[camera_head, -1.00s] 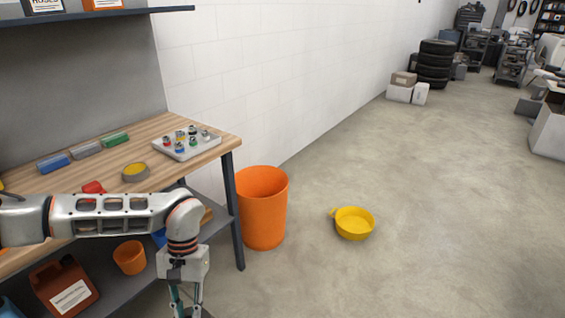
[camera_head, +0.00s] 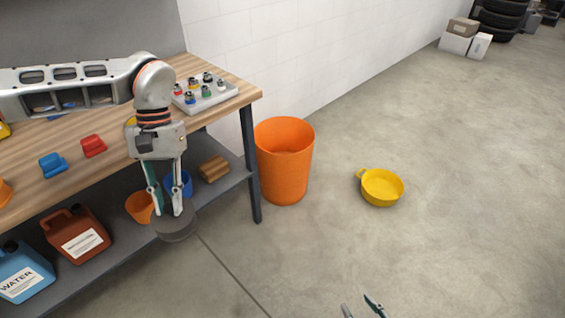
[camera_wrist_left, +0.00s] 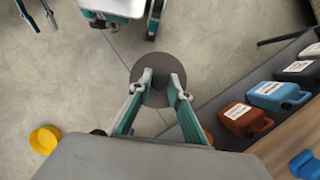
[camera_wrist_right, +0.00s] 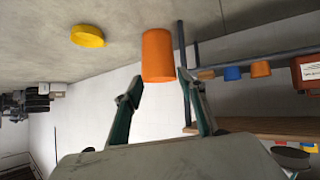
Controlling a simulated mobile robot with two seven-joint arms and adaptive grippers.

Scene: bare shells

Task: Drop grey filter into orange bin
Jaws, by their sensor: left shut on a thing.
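The grey filter (camera_head: 176,229) is a dark grey round piece, held low in front of the workbench; it also shows as a disc in the left wrist view (camera_wrist_left: 147,62). My left gripper (camera_head: 172,207) points down and is shut on it. The tall orange bin (camera_head: 284,170) stands on the floor beside the bench leg, to the right of the filter and apart from it. It also shows in the right wrist view (camera_wrist_right: 157,57). My right gripper (camera_wrist_right: 157,82) is open and empty; in the head view only its tips (camera_head: 361,306) show at the bottom edge.
The workbench (camera_head: 222,88) carries a tray of small parts (camera_head: 215,98) and red and blue pieces. Its lower shelf (camera_head: 110,258) holds jugs, a small orange pot (camera_head: 139,208) and a blue one. A yellow basin (camera_head: 382,189) lies on the floor right of the bin. Open floor lies in front.

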